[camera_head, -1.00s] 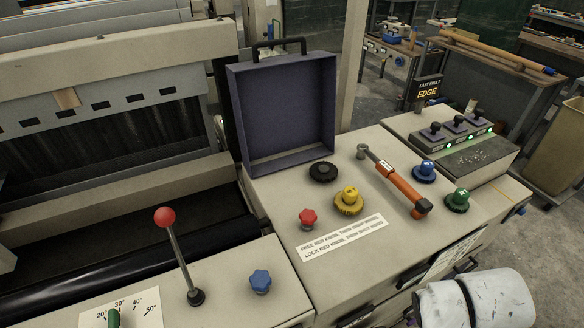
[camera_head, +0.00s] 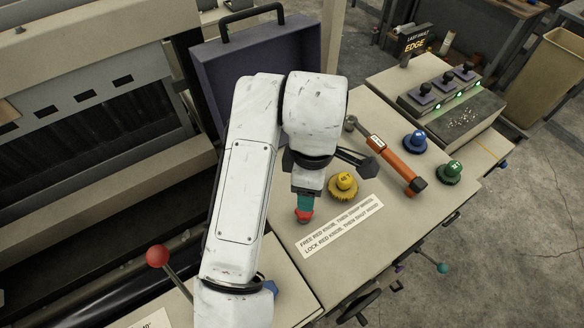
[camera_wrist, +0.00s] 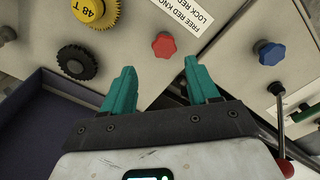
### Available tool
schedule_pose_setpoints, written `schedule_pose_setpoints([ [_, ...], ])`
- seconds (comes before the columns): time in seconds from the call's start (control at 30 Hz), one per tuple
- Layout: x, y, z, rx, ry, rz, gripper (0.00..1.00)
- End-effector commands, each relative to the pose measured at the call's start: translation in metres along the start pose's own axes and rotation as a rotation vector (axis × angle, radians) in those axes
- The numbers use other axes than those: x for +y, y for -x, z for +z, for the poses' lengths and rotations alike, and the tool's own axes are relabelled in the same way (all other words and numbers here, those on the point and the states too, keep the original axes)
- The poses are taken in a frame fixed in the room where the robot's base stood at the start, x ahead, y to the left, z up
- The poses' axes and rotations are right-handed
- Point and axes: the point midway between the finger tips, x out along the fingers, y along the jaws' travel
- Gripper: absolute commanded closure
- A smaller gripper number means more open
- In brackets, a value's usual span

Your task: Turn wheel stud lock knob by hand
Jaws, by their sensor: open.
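The small red lobed knob (camera_head: 304,215) stands on the beige machine top, beside the label about the red knob (camera_head: 340,228). In the head view my gripper (camera_head: 304,203) hides much of it. In the wrist view the red knob (camera_wrist: 164,44) shows whole, just beyond the tips of my two teal fingers (camera_wrist: 159,66). The fingers are apart with nothing between them; the knob lies ahead of the gap, and I see no contact.
A yellow gear wheel (camera_head: 342,186) stands close to the right of the red knob. A black gear (camera_wrist: 76,62) and a blue knob (camera_wrist: 270,52) flank it. An orange-handled tool (camera_head: 397,165), a purple open hood (camera_head: 262,62) and a red-ball lever (camera_head: 157,256) are nearby.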

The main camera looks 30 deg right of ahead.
Motion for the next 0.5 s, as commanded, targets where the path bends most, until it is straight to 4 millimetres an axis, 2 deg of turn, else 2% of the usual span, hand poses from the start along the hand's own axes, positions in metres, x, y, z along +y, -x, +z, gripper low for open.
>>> schedule_pose_setpoints([
  [0.07, -0.006, -0.001, -0.003, 0.001, 0.017, -0.02, 0.4],
  [0.23, -0.007, -0.009, -0.002, -0.003, 0.021, -0.022, 0.4],
  [0.5, -0.007, -0.036, -0.003, -0.001, 0.019, -0.021, 0.4],
])
